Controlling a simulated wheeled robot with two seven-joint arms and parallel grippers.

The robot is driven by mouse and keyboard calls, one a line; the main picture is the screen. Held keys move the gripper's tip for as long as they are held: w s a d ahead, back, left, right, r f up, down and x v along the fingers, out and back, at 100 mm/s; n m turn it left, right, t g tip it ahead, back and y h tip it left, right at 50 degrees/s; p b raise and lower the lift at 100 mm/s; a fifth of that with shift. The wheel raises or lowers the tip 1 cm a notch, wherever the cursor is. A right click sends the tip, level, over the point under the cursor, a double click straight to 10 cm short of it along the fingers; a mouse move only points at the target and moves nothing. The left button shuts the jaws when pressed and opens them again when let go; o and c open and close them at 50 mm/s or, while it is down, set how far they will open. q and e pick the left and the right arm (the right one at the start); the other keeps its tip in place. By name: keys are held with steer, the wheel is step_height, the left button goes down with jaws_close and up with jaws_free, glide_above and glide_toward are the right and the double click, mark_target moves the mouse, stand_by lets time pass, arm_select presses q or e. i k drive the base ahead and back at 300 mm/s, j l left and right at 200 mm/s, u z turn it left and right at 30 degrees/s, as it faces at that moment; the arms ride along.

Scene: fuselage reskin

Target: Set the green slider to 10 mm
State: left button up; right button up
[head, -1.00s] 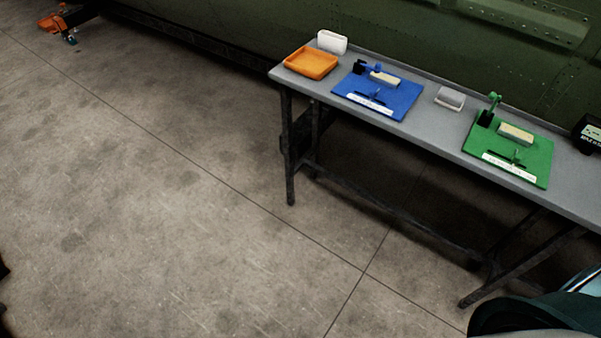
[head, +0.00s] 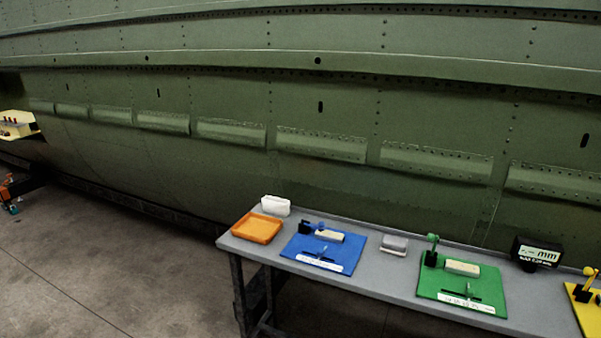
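The green board (head: 490,291) lies on the grey table (head: 385,284) at the lower right of the head view. A green-knobbed upright on a black block (head: 431,252) stands at its back left corner, and a beige block (head: 462,268) lies beside it. The green slider (head: 468,290) is a small green piece on a dark bar, just behind a white scale strip (head: 466,304) along the front edge. The scale's marks are too small to read, so the slider's setting cannot be told. Neither of my grippers shows.
A blue board (head: 345,261) with similar parts, an orange tray (head: 257,228), a white holder (head: 275,206) and a grey box (head: 394,244) are to the left. A black display reading mm (head: 537,254) and a yellow board (head: 590,311) are to the right. The green fuselage wall (head: 300,150) rises behind.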

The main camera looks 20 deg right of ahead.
mark_target(470, 292)
steer(key=z, duration=1.75)
